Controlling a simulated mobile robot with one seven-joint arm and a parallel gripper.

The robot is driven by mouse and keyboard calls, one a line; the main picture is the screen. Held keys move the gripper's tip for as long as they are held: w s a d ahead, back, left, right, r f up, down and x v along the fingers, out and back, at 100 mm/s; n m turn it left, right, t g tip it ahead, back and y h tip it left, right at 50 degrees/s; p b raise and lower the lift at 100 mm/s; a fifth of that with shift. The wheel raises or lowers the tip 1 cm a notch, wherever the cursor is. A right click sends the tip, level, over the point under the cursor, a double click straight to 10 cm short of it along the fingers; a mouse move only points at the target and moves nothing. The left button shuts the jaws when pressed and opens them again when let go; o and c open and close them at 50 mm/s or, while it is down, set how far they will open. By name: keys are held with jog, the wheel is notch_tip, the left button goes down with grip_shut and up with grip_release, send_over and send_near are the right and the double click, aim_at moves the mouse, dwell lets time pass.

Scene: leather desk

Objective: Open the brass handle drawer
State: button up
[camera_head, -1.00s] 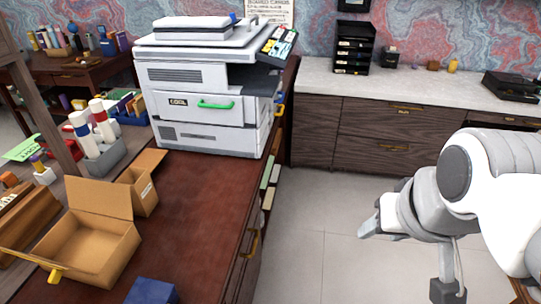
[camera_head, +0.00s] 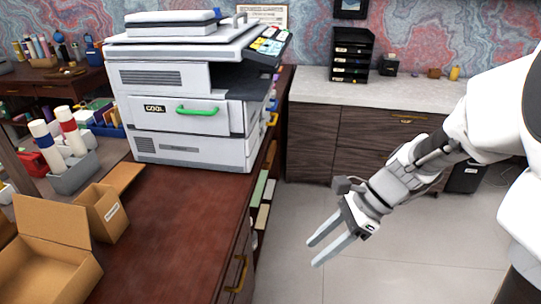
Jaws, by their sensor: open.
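A brass handle (camera_head: 237,273) is on the side face of the red-brown leather-topped desk (camera_head: 165,235), near the bottom of the view. The drawer front (camera_head: 249,251) around it is seen at a steep angle and looks closed. My gripper (camera_head: 313,254) is open and empty. It hangs over the floor to the right of the desk, its two fingers pointing down and left toward the desk side. A clear gap lies between the fingertips and the handle. Another brass handle (camera_head: 408,119) is on the dark wood cabinet (camera_head: 345,130) at the back.
A large printer (camera_head: 180,100) with a green handle stands on the desk. Open cardboard boxes (camera_head: 50,250) sit at the left. Files (camera_head: 259,187) fill an open shelf in the desk side. The grey tiled floor (camera_head: 300,210) between desk and cabinet is free.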

jog(key=w+a+f+m+y+b, duration=0.1)
jog(key=w+f+m+y+b, duration=0.15)
jog(key=f+m, duration=0.35)
jog(key=w+a+f+m+y+b, duration=0.1)
jog(key=w+f+m+y+b, duration=0.15)
jog(key=f+m, duration=0.45)
jog(key=m+t+y+b, duration=0.3)
jog(key=m, duration=0.4)
send_near(244, 272)
jog(key=shift+f+b+x, duration=0.15)
jog(key=shift+b+x, duration=1.05)
jog(key=shift+x, duration=1.4)
jog(key=shift+f+b+x, duration=0.15)
jog(key=shift+b+x, duration=1.05)
jog(key=shift+x, duration=1.4)
jog(key=shift+d, duration=0.1)
jog(key=shift+c, duration=0.3)
grip_shut()
